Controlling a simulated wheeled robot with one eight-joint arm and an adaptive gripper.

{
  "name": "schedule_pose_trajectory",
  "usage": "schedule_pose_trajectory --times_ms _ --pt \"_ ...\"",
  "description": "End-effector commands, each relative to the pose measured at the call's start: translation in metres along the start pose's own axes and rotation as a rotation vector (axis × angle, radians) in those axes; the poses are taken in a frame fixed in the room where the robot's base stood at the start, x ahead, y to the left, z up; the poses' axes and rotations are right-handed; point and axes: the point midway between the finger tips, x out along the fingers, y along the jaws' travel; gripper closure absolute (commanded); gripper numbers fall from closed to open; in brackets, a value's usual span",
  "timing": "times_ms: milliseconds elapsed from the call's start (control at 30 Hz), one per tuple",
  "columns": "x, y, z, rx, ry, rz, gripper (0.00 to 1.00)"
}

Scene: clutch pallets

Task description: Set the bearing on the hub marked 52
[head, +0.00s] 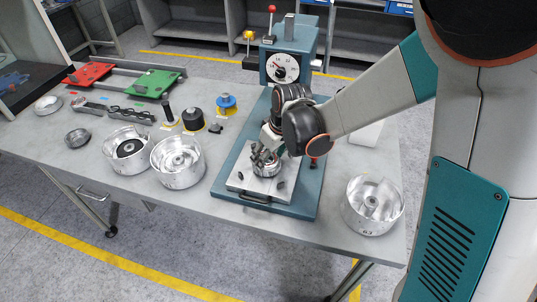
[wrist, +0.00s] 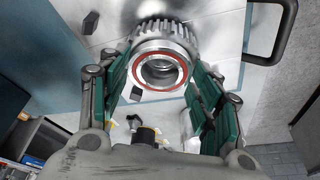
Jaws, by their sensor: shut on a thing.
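My gripper (head: 262,158) is low over the metal plate (head: 236,181) of the teal press. In the wrist view its green-padded fingers (wrist: 161,80) are shut on a silver ring with a red inner band (wrist: 184,76), which looks like the bearing. Just beyond the ring is a silver toothed part (wrist: 166,28), which looks like a hub on the plate. The ring overlaps it in this view; I cannot tell whether they touch. No number 52 is readable on the toothed part. In the head view my gripper partly hides both.
The press (head: 291,42) with a dial stands behind my gripper. Silver drums stand at left (head: 178,172) and right (head: 372,224); the right one's marking is unclear. Red (head: 88,74) and green (head: 153,83) trays lie at the far left. A dark handle (wrist: 283,40) edges the plate.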

Motion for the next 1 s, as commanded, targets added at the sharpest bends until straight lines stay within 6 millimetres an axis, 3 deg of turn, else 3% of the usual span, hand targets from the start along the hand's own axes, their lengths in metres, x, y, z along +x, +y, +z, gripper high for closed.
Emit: schedule_pose_trajectory --times_ms 767,800,900,1000 --pt "0.0047 -0.0001 0.0016 0.000 0.000 0.000 0.71" --pt "0.0047 -0.0001 0.0016 0.000 0.000 0.000 0.40" --pt "0.0048 -0.0001 0.0016 0.000 0.000 0.000 0.18" --pt "0.0047 -0.0001 0.0016 0.000 0.000 0.000 0.18"
